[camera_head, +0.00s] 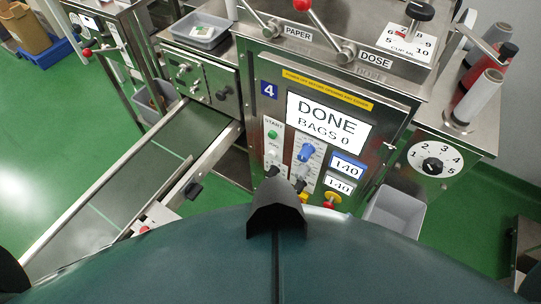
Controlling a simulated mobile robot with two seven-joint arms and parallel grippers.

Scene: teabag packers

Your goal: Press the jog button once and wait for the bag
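The packing machine, marked 4, stands in the middle. On the panel below, a green button (272,134) sits under the START label. A pale label and button area (272,151) lies just below it; the text is too small to read surely, and my dark body part partly covers the area beneath. The belt (135,180) runs down to the left of the machine and looks bare, with no bag visible. Neither of my grippers shows.
A grey bin (394,214) stands at lower right. PAPER and DOSE levers (322,33) rise on top. A numbered dial (432,164) is on the right. Green floor is open at left.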

